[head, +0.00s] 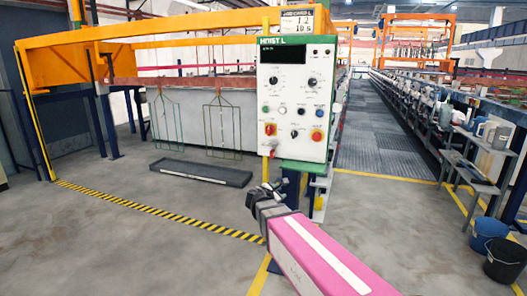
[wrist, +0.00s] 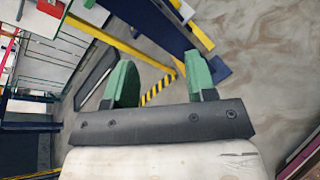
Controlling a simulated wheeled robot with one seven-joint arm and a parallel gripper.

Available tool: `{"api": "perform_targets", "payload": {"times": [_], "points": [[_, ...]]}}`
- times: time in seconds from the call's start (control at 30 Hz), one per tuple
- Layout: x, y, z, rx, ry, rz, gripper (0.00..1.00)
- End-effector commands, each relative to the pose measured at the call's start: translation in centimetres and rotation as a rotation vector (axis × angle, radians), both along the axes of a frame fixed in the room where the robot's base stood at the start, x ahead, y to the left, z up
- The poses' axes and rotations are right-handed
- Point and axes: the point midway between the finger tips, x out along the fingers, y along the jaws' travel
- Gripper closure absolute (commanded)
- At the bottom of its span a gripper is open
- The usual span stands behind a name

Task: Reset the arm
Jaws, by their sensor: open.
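My arm, with a pink link, reaches up from the bottom of the head view. The floor and a black-and-yellow stripe show through the gap. The panel has a dark display, knobs, coloured buttons and a red knob; no finger is seen touching it.
A dark drip tray (head: 200,172) lies on the floor under hanging wire racks (head: 222,125). A hazard stripe (head: 160,216) crosses the floor. At right stand a shelf (head: 478,185) with jugs and two buckets (head: 505,258). The floor at lower left is clear.

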Motion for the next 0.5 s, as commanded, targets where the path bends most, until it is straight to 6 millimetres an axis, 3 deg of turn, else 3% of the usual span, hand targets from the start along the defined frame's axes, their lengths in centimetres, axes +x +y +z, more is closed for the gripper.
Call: {"api": "perform_targets", "payload": {"times": [0.17,0.3,0.5], "points": [[-3.3,-5.7,-4.8,0.347,0.009,-0.255,0.49],[-7.3,-9.9,-9.4,0.685,0.003,-0.562,0.49],[-13.5,-13.0,-14.6,1.104,-0.021,-1.060,0.49]]}}
